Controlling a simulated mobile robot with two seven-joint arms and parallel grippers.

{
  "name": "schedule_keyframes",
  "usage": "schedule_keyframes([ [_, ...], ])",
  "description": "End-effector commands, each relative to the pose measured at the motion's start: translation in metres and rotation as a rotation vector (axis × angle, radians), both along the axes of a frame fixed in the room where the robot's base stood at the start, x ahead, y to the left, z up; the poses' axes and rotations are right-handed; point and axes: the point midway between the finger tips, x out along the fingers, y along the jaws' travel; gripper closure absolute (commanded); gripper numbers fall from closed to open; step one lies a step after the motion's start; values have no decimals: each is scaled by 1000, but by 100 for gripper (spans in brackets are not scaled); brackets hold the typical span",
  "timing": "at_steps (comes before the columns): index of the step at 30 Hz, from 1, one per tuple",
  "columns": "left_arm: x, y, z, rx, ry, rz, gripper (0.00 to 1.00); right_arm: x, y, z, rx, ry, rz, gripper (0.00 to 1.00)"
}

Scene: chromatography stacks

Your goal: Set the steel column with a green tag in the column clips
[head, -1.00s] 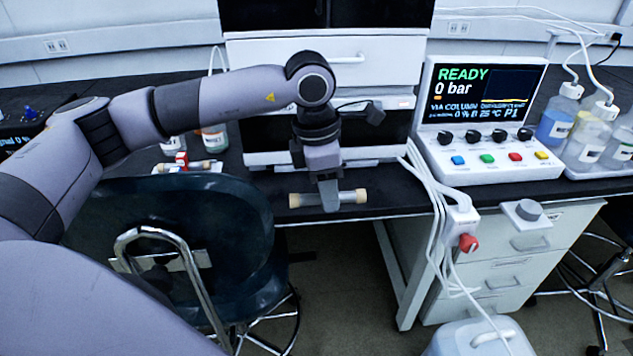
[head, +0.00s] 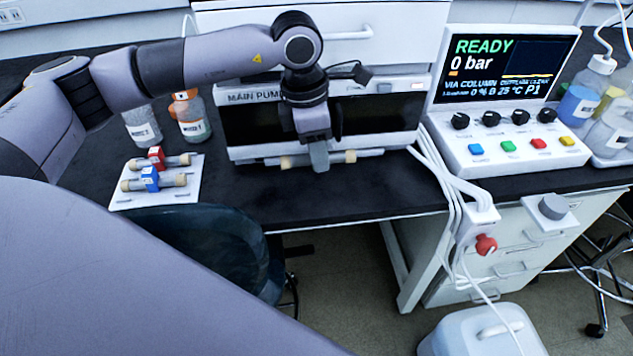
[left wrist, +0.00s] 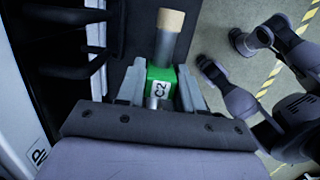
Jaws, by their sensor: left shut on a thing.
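My left gripper (head: 319,166) is shut on the steel column (head: 337,157), which lies level across the fingers with a tan cap at each end. In the left wrist view (left wrist: 160,95) the fingers hold it at its green tag (left wrist: 160,84), marked C2. One tan cap (left wrist: 171,19) shows beyond the tag. In the head view the column is in front of the lower edge of the main pump (head: 245,112). Pale pieces (head: 371,153) show beside its ends, but I cannot tell whether these are the column clips or whether the column touches them. My right gripper is not in view.
A white tray (head: 122,203) at left holds a red-tagged column (head: 157,157) and a blue-tagged column (head: 150,180). Two bottles (head: 190,117) stand behind it. A control box (head: 500,150) stands right of the pump, with white cables (head: 455,190) hanging beside it. A dark chair (head: 225,245) is in front.

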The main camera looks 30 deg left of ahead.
Motion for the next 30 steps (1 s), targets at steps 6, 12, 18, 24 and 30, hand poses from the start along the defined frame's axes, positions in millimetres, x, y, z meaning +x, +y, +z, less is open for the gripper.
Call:
schedule_keyframes([
  [6, 0, 0, -30, 0, 1, 0, 100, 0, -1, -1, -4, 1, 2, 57],
  [12, -1, 1, -59, 0, 3, 1, 100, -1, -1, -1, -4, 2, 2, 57],
  [18, 0, 0, -80, -1, 0, 2, 100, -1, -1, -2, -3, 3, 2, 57],
  [24, 0, 0, -81, 0, -1, 1, 100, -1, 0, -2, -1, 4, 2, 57],
  [30, 0, 0, -85, 0, 0, 1, 61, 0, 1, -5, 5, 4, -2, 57],
])
